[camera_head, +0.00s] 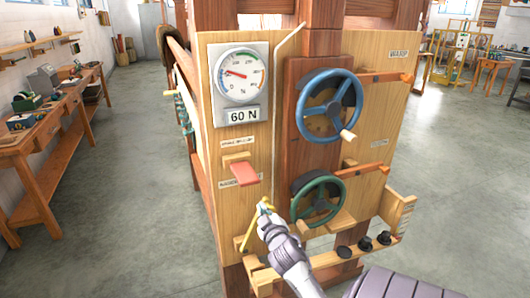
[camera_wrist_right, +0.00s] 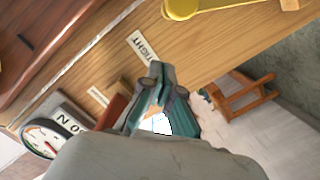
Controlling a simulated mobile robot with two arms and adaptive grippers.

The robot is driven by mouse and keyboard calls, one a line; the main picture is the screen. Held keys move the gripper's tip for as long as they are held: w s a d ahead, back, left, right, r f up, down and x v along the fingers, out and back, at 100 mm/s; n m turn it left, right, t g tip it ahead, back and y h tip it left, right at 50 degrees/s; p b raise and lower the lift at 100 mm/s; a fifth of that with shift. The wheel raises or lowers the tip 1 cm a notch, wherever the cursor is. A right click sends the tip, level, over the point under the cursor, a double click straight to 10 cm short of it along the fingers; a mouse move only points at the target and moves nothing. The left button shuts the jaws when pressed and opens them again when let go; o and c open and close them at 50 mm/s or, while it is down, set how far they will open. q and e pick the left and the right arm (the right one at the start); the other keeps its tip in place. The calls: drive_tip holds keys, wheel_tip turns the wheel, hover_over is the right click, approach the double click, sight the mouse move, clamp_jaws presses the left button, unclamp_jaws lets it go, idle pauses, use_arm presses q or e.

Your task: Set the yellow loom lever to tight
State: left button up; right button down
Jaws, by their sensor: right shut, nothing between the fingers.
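The yellow lever (camera_head: 247,237) is on the lower left of the wooden loom panel. Its rod slants up and right towards my right gripper (camera_head: 264,206), which partly covers its upper end. In the right wrist view the lever's round yellow knob (camera_wrist_right: 180,9) shows at the top edge. A label reading TIGHT (camera_wrist_right: 142,46) lies on the wood between the knob and the right gripper (camera_wrist_right: 164,82). The right gripper is shut and empty, and its fingers are apart from the knob in that view. My left gripper is not in view.
Above are a red lever (camera_head: 243,173), a 60 N display (camera_head: 243,115) and a round gauge (camera_head: 241,75). A blue handwheel (camera_head: 329,84) and a green handwheel (camera_head: 299,200) stick out to the right. Black knobs (camera_head: 365,243) sit on a low ledge. A workbench (camera_head: 50,150) stands far left.

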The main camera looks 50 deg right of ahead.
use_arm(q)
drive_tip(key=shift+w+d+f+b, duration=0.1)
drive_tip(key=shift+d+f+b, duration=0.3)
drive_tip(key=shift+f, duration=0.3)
use_arm(e)
drive_tip(key=v, duration=0.7)
drive_tip(key=shift+s+a+f, duration=0.2)
drive_tip(key=shift+s+a, duration=0.05)
drive_tip(key=shift+s, duration=0.1)
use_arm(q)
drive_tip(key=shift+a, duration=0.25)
